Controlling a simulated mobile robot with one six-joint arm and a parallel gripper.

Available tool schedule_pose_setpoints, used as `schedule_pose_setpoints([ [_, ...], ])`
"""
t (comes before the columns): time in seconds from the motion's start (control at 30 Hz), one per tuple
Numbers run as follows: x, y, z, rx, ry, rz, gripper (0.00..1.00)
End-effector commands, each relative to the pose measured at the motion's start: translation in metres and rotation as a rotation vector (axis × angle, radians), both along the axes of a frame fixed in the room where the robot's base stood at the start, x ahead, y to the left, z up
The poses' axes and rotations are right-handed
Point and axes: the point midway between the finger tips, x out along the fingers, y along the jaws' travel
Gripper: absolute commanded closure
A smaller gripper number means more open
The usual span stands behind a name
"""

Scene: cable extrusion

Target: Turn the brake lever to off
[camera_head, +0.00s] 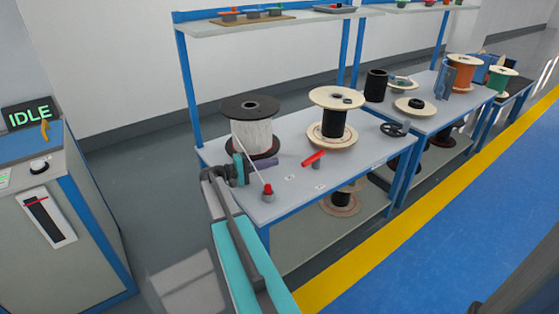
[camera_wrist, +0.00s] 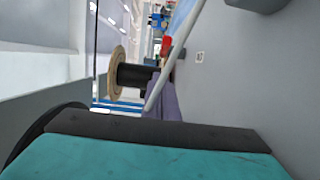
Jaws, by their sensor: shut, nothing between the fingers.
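The brake lever, a red bar (camera_head: 313,158) on a short grey post, stands on the grey table; a small pale label lies near its base. In the wrist view a red part (camera_wrist: 166,45) beyond the fingertips looks like this lever. My gripper (camera_head: 274,161) is over the left part of the table, its purple fingers shut and empty, pointing right toward the lever with a gap between. In the wrist view the fingers (camera_wrist: 160,88) are partly covered by the teal and black wrist body. Lever label wording is too small to read.
A spool of white cable (camera_head: 252,138) stands just behind my gripper. Its cable runs down past the gripper to a red-topped grey post (camera_head: 268,192). A black-wound spool (camera_head: 333,124) stands behind the lever, and a black handwheel (camera_head: 394,129) lies right. The machine display reads IDLE (camera_head: 29,115).

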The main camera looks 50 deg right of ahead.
Motion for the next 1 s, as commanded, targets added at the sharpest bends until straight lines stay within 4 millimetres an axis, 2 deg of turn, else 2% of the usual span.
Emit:
schedule_pose_setpoints([
  [0.2,0.014,0.035,0.0,0.0,0.0,0.002,1.0],
  [0.6,0.039,0.092,0.0,0.0,0.0,0.002,1.0],
  [0.8,0.045,0.107,0.0,0.001,-0.001,0.001,1.0],
  [1.0,0.046,0.11,0.0,0.0,0.0,0.001,1.0],
])
